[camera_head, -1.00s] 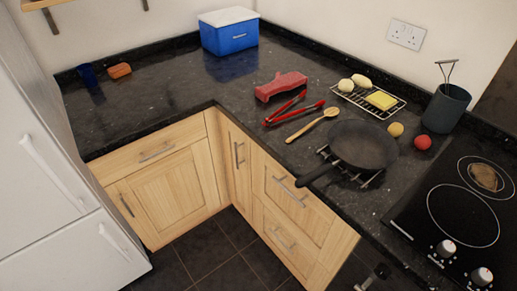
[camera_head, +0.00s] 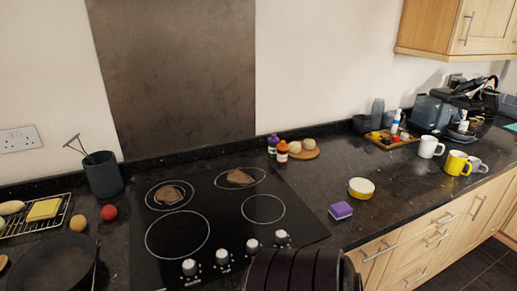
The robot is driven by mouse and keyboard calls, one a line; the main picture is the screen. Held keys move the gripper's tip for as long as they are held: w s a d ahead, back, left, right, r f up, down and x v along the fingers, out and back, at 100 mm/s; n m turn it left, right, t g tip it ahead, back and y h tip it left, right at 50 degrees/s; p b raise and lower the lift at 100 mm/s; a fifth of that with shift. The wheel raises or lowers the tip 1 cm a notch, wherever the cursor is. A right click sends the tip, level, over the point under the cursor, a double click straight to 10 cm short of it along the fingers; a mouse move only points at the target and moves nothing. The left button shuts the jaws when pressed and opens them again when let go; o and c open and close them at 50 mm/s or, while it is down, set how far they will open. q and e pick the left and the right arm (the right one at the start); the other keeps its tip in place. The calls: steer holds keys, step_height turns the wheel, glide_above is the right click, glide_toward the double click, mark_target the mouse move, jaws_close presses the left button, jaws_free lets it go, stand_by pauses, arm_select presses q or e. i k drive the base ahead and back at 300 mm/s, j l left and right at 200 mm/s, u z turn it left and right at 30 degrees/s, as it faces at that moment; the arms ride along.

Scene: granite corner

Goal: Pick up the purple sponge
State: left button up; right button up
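The purple sponge (camera_head: 341,210) lies on the dark granite counter (camera_head: 405,200), just right of the black hob and near the counter's front edge. It is a small block with a purple top and a paler lower part. Nothing touches it. A dark ribbed part of my own body shows at the bottom middle, below and left of the sponge. Neither of my grippers can be seen.
A yellow and white bowl (camera_head: 361,188) stands just behind the sponge. The hob (camera_head: 190,232) has several knobs along its front. Mugs (camera_head: 457,163) are at the right. Bare counter lies right of the sponge.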

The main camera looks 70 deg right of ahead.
mark_target(340, 210)
steer(key=z, duration=3.05)
